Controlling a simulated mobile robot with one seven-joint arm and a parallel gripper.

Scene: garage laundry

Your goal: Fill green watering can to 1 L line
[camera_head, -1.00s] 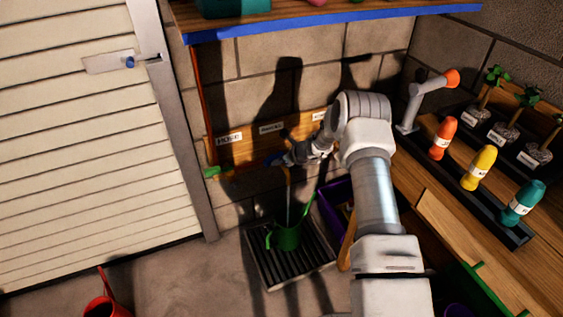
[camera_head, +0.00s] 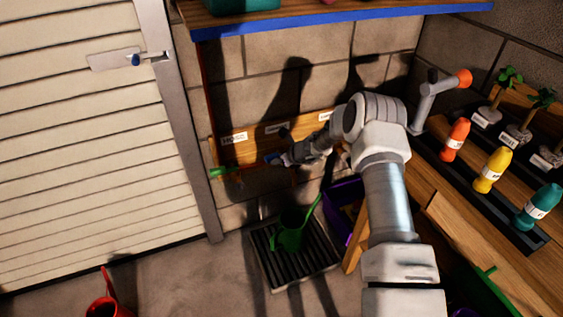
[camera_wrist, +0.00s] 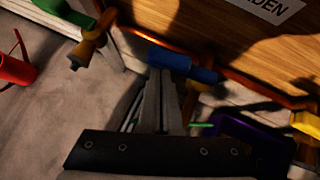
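The green watering can (camera_head: 290,238) stands on a dark slatted drain grate (camera_head: 262,262) below the wall taps. Its level line and the water inside cannot be made out. My gripper (camera_head: 284,158) is at the wall beside a blue tap handle (camera_head: 270,158), above the can. In the wrist view my gripper's fingers (camera_wrist: 163,75) lie close together, with their tips at the blue tap handle (camera_wrist: 185,64). They look shut, touching or almost touching it, not around it. No water stream shows below the tap.
A green-handled tap (camera_head: 218,172) is left of the blue one. A red watering can (camera_head: 105,306) stands on the floor at lower left. A purple crate (camera_head: 342,208) is right of the grate. A wooden bench with coloured bottles (camera_head: 493,168) lies right.

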